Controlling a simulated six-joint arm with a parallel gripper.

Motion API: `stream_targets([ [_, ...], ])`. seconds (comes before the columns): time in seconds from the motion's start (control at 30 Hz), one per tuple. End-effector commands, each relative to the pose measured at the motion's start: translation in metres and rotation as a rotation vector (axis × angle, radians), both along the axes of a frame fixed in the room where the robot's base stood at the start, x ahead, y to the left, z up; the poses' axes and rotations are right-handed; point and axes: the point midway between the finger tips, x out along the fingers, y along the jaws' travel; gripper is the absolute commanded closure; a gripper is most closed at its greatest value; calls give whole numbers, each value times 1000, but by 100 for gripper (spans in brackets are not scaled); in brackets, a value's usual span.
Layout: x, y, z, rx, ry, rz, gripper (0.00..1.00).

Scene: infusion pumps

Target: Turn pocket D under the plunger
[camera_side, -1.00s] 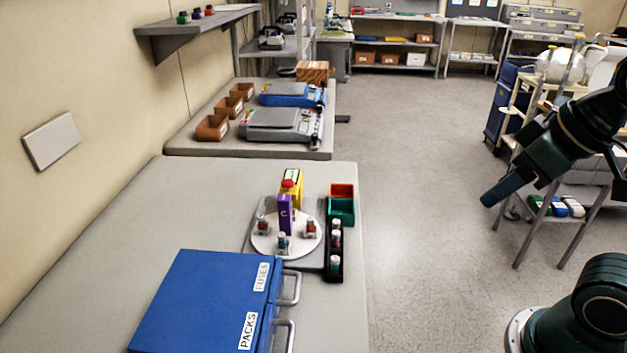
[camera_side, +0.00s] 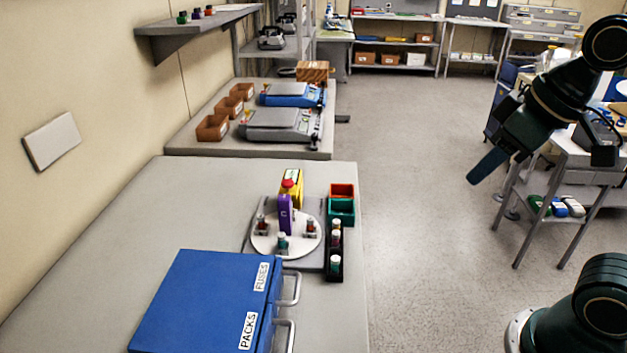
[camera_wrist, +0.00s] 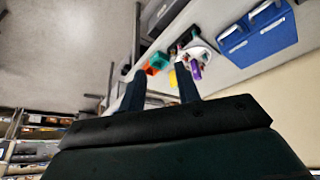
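A white round turntable (camera_side: 299,245) sits on a dark base on the near bench. Small vials stand around it, including a front one (camera_side: 283,242) and a right one (camera_side: 311,227). A purple upright piece (camera_side: 285,214) marked "C" stands at its middle. Behind it is a yellow stand (camera_side: 293,192) with a red top (camera_side: 288,182); I cannot make out the plunger's tip. No letter D is legible. My gripper (camera_side: 473,181) hangs in the air right of the bench, far from the turntable. In the wrist view my gripper (camera_wrist: 160,70) is open and empty, with the turntable (camera_wrist: 200,47) beyond.
A blue case (camera_side: 200,300) labelled "PACKS" and "FUSES" is in front of the turntable. A black rack (camera_side: 334,275) with vials and green (camera_side: 341,209) and orange (camera_side: 342,190) bins stand at its right. Open floor lies between bench and arm.

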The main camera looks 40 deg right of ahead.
Motion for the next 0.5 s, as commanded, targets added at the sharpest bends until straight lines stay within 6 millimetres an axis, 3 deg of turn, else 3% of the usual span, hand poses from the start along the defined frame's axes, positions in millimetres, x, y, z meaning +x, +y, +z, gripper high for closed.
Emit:
stream_targets([
  [0.2,44,9,19,-27,59,86,67],
  [0.5,107,24,33,-62,136,207,67],
])
